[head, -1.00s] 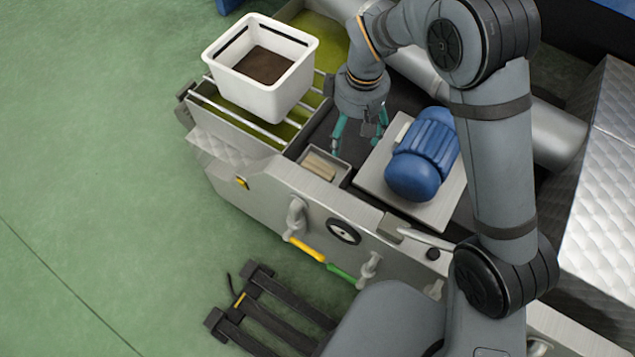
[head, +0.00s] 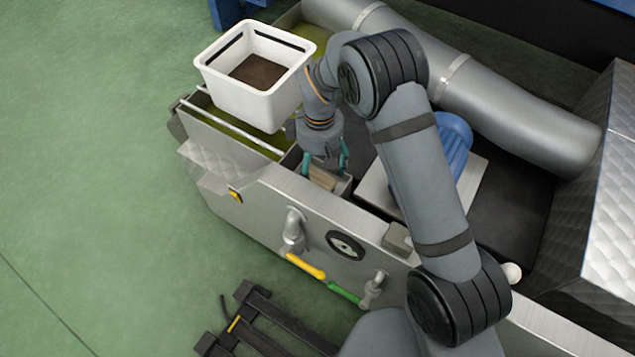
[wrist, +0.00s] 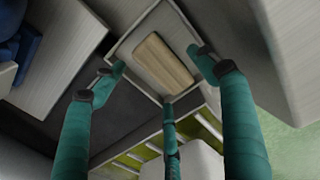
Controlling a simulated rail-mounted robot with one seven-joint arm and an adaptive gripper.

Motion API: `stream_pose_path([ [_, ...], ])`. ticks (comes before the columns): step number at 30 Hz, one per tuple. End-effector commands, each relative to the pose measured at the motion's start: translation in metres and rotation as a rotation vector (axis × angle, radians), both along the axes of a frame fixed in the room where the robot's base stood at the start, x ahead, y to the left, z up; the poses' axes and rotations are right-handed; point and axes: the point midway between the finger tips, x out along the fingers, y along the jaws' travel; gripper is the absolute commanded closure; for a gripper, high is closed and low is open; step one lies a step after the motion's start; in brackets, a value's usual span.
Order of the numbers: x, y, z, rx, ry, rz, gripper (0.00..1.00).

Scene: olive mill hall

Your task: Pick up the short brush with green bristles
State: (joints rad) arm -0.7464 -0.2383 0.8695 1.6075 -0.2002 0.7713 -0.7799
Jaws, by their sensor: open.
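A light wooden block (wrist: 162,62), perhaps the back of the brush, lies inside a small grey metal tray (wrist: 126,52). No green bristles are visible, so I cannot tell whether it is the short brush. It also shows in the head view (head: 322,178), partly behind my fingers. My gripper (head: 325,166) is open above the tray. In the wrist view its teal fingers (wrist: 158,74) are spread around the block's outline, with a third finger below it. I see nothing held, and contact with the block cannot be told.
A white bin (head: 240,97) with dark contents stands on bars just left of my gripper. A blue motor (head: 455,140) on a pale plate lies to the right, partly behind my arm. A large grey pipe (head: 480,90) runs behind. A dark slatted pallet (head: 262,318) lies on the floor in front.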

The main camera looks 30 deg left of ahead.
Motion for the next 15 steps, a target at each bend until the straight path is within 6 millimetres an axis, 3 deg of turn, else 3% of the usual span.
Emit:
stream_pose_path([
  [1,-0.001,-0.002,-0.014,-0.004,0.002,-0.001,0.27],
  [6,0.0,-0.001,-0.034,-0.002,0.001,0.001,0.27],
  [13,0.0,-0.001,-0.033,0.0,0.0,0.0,0.27],
  [15,0.0,-0.001,-0.033,0.0,0.0,0.0,0.31],
])
